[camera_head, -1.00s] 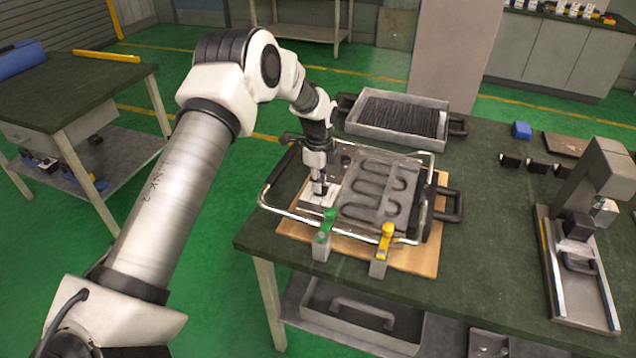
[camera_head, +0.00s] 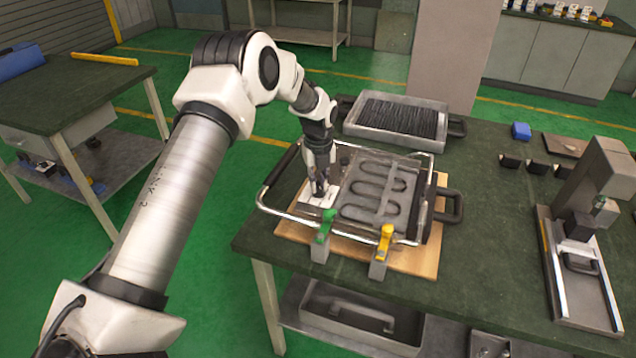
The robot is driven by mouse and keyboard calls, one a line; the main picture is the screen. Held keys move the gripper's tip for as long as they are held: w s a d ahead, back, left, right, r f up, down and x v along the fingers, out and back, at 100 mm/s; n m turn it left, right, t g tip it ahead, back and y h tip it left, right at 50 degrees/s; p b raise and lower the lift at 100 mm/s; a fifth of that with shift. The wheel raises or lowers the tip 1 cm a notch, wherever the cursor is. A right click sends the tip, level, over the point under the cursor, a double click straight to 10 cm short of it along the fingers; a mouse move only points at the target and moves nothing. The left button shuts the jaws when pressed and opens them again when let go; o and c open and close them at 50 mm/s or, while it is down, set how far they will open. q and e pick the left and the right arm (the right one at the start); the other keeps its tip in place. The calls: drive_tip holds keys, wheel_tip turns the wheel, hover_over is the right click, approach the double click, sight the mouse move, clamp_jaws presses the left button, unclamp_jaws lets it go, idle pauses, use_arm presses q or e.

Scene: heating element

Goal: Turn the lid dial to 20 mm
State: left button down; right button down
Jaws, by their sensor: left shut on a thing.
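The grill-like appliance (camera_head: 380,205) lies on a wooden board on the green-topped table, with a metal bar frame and a heating-element pattern on its plate. My left gripper (camera_head: 319,192) points down at a white panel (camera_head: 314,201) on the appliance's left part. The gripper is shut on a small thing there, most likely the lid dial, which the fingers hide. The dial's setting cannot be read. My right gripper is not in view.
A green-handled clamp (camera_head: 325,228) and a yellow-handled clamp (camera_head: 385,243) stand at the board's front edge. A grey tray of dark rods (camera_head: 398,118) sits behind. A grey press-like device (camera_head: 585,230) stands at right, with clear tabletop between.

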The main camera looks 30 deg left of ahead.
sight(319, 184)
use_arm(q)
drive_tip(key=shift+s+d+f+m, duration=0.1)
drive_tip(key=shift+s+f+m, duration=0.1)
drive_tip(key=shift+m, duration=0.4)
drive_tip(key=c, duration=1.2)
unclamp_jaws()
drive_tip(key=shift+w, duration=0.1)
drive_tip(key=shift+o, duration=0.2)
drive_tip(key=shift+w+r, duration=0.1)
drive_tip(key=shift+r, duration=0.3)
wheel_tip(319, 184, up, 11)
drive_tip(key=shift+r, duration=0.2)
